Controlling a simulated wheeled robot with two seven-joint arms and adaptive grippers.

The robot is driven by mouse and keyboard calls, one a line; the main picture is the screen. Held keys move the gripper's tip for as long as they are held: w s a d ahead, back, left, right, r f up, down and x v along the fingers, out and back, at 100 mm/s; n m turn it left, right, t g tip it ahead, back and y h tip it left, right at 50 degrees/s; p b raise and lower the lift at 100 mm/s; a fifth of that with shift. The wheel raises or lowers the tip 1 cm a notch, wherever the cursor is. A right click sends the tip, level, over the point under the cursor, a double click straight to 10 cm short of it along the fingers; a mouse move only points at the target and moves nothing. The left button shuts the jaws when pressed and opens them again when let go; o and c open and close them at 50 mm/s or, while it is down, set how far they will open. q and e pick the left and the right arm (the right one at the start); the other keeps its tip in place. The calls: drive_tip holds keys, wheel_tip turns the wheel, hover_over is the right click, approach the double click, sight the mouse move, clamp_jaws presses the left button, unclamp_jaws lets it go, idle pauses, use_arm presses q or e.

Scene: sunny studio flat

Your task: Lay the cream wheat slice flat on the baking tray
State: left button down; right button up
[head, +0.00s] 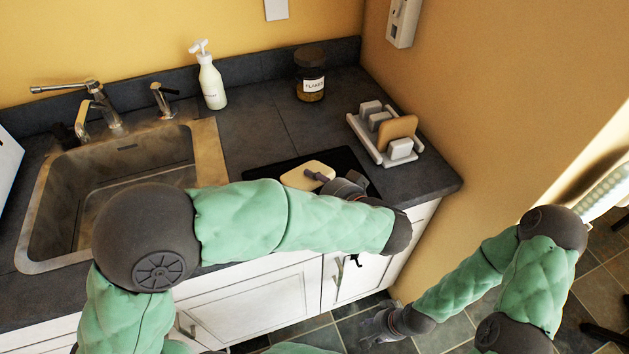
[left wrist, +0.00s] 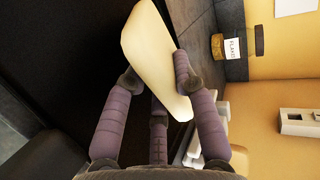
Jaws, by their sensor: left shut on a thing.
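The cream wheat slice (head: 303,178) is over the dark baking tray (head: 348,160) on the counter. My left gripper (head: 322,177) is shut on the slice at its right side. The left wrist view shows the slice (left wrist: 150,55) pale and long between the purple-grey fingers (left wrist: 157,85), with the dark tray (left wrist: 75,50) behind it. I cannot tell whether the slice touches the tray. My left forearm hides the tray's front part. My right gripper (head: 380,325) hangs low in front of the cabinets, and its fingers are too small and dark to read.
A pale rack (head: 364,139) holding a tan slice (head: 398,128) stands right of the tray. A jar of flakes (head: 310,75) and a soap bottle (head: 212,84) stand at the back. A sink (head: 207,150) is at the left. Counter behind the tray is clear.

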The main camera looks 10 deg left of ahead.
use_arm(q)
drive_tip(key=shift+f, duration=0.4)
idle(0.7)
drive_tip(key=c, duration=0.9)
unclamp_jaws()
drive_tip(key=shift+f, duration=0.1)
drive_tip(key=shift+s+d+f, duration=0.15)
drive_tip(key=shift+s+d, duration=2.4)
drive_tip(key=shift+d, duration=0.25)
idle(1.5)
idle(0.4)
drive_tip(key=shift+r+p, duration=1.8)
drive_tip(key=shift+r, duration=0.85)
